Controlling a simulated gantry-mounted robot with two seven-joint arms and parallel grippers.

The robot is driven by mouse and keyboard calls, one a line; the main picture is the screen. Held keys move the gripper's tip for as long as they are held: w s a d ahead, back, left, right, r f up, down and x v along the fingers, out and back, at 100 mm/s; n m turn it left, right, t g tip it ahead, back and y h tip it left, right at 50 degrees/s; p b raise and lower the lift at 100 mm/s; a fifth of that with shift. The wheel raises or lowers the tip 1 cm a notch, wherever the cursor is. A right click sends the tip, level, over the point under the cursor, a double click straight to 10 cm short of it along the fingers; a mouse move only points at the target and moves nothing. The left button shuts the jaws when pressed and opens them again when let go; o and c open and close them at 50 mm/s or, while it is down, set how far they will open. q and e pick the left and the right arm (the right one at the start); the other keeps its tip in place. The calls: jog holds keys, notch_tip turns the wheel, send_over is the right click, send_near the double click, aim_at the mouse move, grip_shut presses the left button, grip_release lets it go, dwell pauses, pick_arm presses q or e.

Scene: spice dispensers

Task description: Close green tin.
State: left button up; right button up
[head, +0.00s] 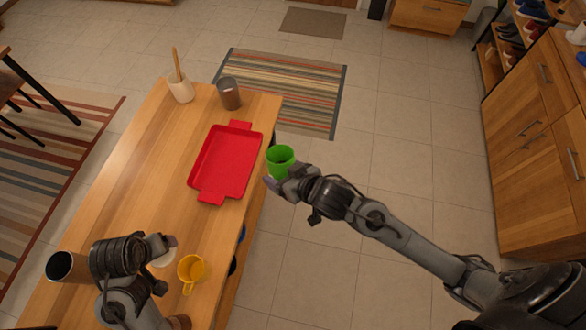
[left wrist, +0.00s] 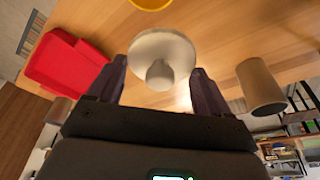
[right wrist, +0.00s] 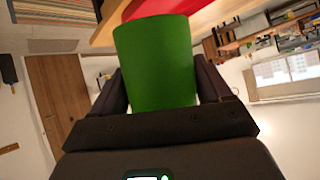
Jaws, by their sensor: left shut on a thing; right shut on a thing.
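The green tin (head: 281,154) is held in my right gripper (head: 272,184), off the table's right edge above the floor. Its open top shows in the head view. In the right wrist view the green tin (right wrist: 156,65) stands between the fingers of my right gripper (right wrist: 160,90). My left gripper (head: 170,242) is over the near part of the table, shut on a white round lid (head: 165,258). In the left wrist view the lid (left wrist: 175,48) has a knob facing my left gripper (left wrist: 158,80). Whether the lid touches the table is unclear.
A yellow cup (head: 191,269) is just right of the lid. A red tray (head: 226,160) lies mid-table. A grey metal cup (head: 229,94) and a mortar with pestle (head: 180,88) stand at the far end. A dark-mouthed tin (head: 62,265) is at the left edge.

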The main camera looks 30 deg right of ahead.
jog(key=a+r+n+g+y, duration=0.2)
jog(key=a+r+n+y, duration=0.2)
jog(key=a+r, duration=0.3)
jog(key=shift+w+a+n, duration=0.35)
jog(key=shift+a+n, duration=0.35)
jog(key=shift+a, duration=0.9)
